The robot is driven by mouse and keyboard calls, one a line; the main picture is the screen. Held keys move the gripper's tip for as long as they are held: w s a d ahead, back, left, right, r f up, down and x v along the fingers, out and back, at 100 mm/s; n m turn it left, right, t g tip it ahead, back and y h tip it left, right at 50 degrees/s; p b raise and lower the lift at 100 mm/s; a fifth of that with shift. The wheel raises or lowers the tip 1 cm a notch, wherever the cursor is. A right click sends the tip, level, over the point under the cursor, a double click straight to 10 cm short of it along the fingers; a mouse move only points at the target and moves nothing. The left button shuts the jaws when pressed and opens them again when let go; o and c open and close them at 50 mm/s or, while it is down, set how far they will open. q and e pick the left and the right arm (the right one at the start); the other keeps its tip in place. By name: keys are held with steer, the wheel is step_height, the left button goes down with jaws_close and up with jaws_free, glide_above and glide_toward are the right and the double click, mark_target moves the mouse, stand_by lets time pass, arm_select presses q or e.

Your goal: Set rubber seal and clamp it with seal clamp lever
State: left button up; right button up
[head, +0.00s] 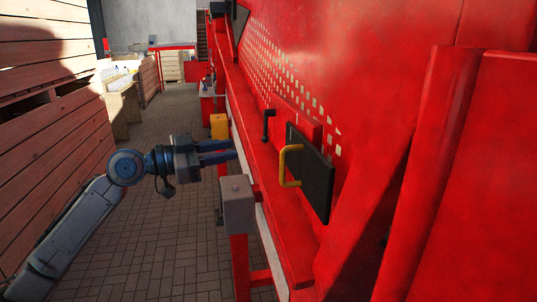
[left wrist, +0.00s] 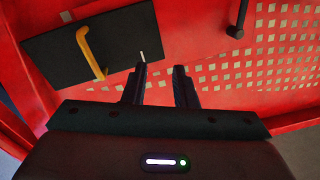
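A black flat panel (head: 318,180), which looks like the rubber seal, stands against the red machine's side, with a yellow bent handle (head: 285,165) on its front. The panel (left wrist: 60,48) and the yellow handle (left wrist: 88,50) also show at the upper left of the left wrist view. A black lever (head: 267,124) sticks out of the machine to the left of the panel; it shows at the top of the left wrist view (left wrist: 238,20). My left gripper (head: 235,150) is open and empty, apart from the handle; its fingers point toward the machine (left wrist: 160,72). My right gripper is out of view.
The red machine (head: 350,60) with a perforated face fills the right side. A grey box (head: 237,203) on a red post stands near its lower edge, and a yellow box (head: 219,126) beyond. Wooden crates (head: 40,130) line the left. The tiled floor (head: 150,225) between is clear.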

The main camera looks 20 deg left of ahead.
mark_target(282, 179)
arm_select(q)
steer(key=s+d+g+h, duration=0.3)
steer(key=s+d+g, duration=0.1)
steer(key=s+g, duration=0.1)
steer(key=shift+m+g+h, duration=0.3)
steer(key=shift+m, duration=0.1)
steer(key=p+x, duration=0.2)
steer(key=x, duration=0.1)
steer(key=p+x, duration=0.2)
steer(key=x, duration=0.2)
steer(key=p+x, duration=0.2)
steer(key=x, duration=0.2)
steer(key=shift+s+d+r+p, duration=0.1)
steer(key=shift+s+r+p, duration=0.15)
steer(key=shift+s+p, duration=0.1)
steer(key=shift+d, duration=0.1)
jaws_close()
